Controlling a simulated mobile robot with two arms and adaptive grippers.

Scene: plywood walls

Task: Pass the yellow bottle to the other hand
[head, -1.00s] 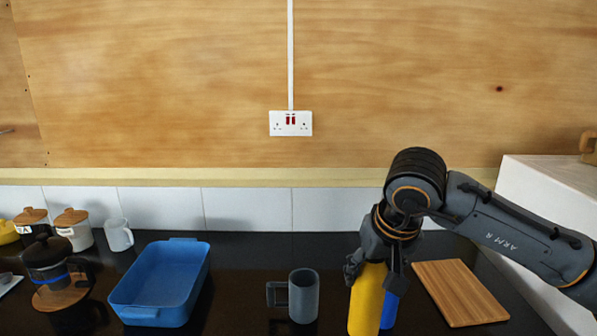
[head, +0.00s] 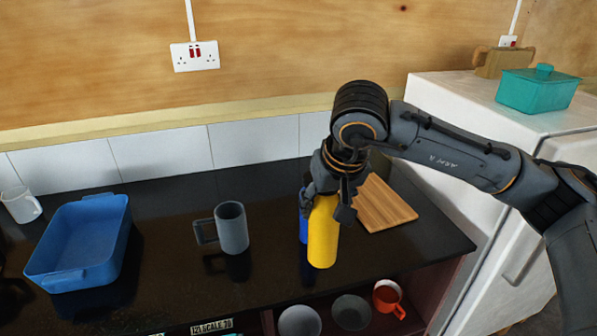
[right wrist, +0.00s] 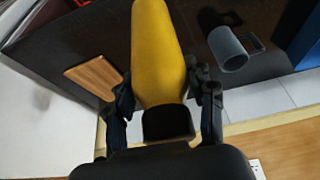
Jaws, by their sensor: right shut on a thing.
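The yellow bottle (head: 323,234) hangs upright below my right gripper (head: 334,192), whose fingers are shut around its upper part. In the right wrist view the yellow bottle (right wrist: 157,55) shows with its black cap (right wrist: 168,122) between the two fingers of my right gripper (right wrist: 166,92). A blue object (head: 303,228) stands just behind and left of the bottle, partly hidden by it. My left gripper is not in view.
A grey mug (head: 232,228) and a blue baking dish (head: 82,243) stand left on the black counter (head: 170,280). A wooden board (head: 385,205) lies behind right. Bowls and an orange mug (head: 388,297) sit on a shelf below. A white fridge (head: 480,110) stands right.

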